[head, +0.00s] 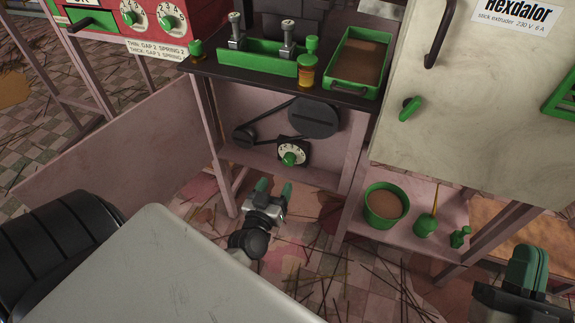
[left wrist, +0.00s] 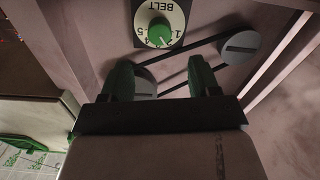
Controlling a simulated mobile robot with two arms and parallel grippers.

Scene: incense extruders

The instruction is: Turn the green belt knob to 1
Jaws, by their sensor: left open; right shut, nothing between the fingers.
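The green belt knob (head: 289,159) sits on a dial with a white numbered face (head: 301,151), low on the pink panel under the pulleys. In the left wrist view the knob (left wrist: 159,32) is at the top, on a face marked BELT, with a 5 visible beside it; its exact setting is too small to tell. My left gripper (head: 273,188) is open and empty, just below and in front of the knob, apart from it. Its green fingers show in the left wrist view (left wrist: 160,80). My right gripper (head: 527,262) is shut and empty at the lower right, far from the dial.
Two grey pulleys (head: 314,118) with a dark belt are above the dial. A black shelf (head: 222,76) overhangs it, carrying a green tray (head: 344,88) and jar (head: 307,72). A green pot (head: 370,212) stands on the low shelf at right. Sticks litter the floor.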

